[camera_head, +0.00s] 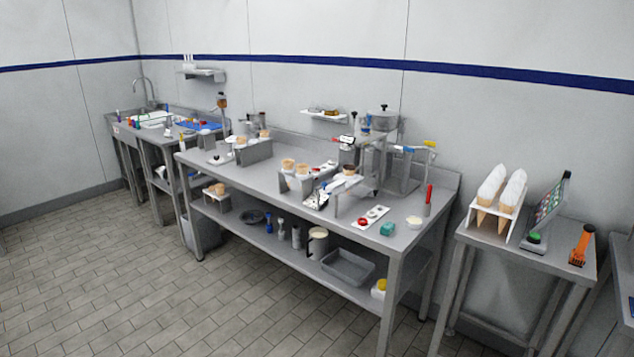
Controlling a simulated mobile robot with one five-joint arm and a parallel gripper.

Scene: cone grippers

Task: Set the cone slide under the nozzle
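The dispensing machine (376,160) stands on the long steel table, towards its back right. A small head that may be the nozzle (347,143) sits at its front left; I cannot make out its tip. Below that head a cone-coloured piece (349,170) shows among metal parts. To its left, a grey holder (296,184) carries upright cones (288,164). A light rail-like part with small dark and red details (322,172) runs between them; it may be the cone slide, but it is too small to be sure. My gripper is not in view.
A red-and-white strip (372,217), a teal block (387,229) and a small bowl (414,222) lie near the table's right end. The tiled floor (190,300) in front is clear.

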